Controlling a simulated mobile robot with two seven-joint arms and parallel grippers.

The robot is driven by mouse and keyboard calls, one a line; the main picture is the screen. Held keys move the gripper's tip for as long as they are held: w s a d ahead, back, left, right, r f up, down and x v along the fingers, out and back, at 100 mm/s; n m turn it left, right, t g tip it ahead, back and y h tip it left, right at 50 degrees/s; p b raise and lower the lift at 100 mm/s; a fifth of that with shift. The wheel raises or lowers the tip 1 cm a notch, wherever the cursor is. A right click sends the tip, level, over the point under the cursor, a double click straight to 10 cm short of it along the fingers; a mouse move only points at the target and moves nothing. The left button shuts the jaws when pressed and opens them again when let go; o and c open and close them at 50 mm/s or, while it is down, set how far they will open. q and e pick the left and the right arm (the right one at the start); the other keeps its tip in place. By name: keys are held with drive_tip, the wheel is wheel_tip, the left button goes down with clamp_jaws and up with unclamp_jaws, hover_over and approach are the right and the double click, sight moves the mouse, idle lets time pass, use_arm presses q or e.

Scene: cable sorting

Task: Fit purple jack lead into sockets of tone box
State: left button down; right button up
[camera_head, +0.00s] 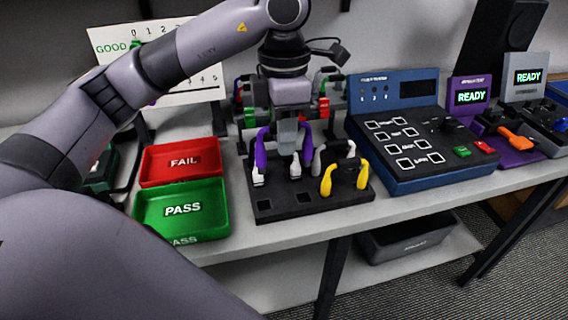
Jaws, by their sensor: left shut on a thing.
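The purple jack lead (261,149) is at the black rack (267,214), its two purple ends on either side of my left gripper (288,145). My left gripper points down from above and is shut on the lead; its fingers hide the middle. Pale plug tips show low over the rack, and I cannot tell whether they still sit in its slots. A purple box (469,97) with a READY screen stands at the right, and a grey box (525,77) with a READY screen stands behind it. Their labels are too small to tell which is the tone box. My right gripper is not in view.
A yellow lead (327,180) and a grey lead (319,157) stand in the rack. A blue tester (408,180) lies between rack and purple box. Red FAIL (181,179) and green PASS (150,230) trays are at the left. A rack of leads (324,107) stands behind.

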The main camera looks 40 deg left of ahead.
use_arm(q)
wheel_tip(320, 180, up, 10)
drive_tip(key=shift+f+p, duration=0.25)
drive_tip(key=shift+p, duration=0.9)
wheel_tip(320, 180, up, 3)
drive_tip(key=p, duration=0.3)
drive_tip(key=shift+r, duration=0.1)
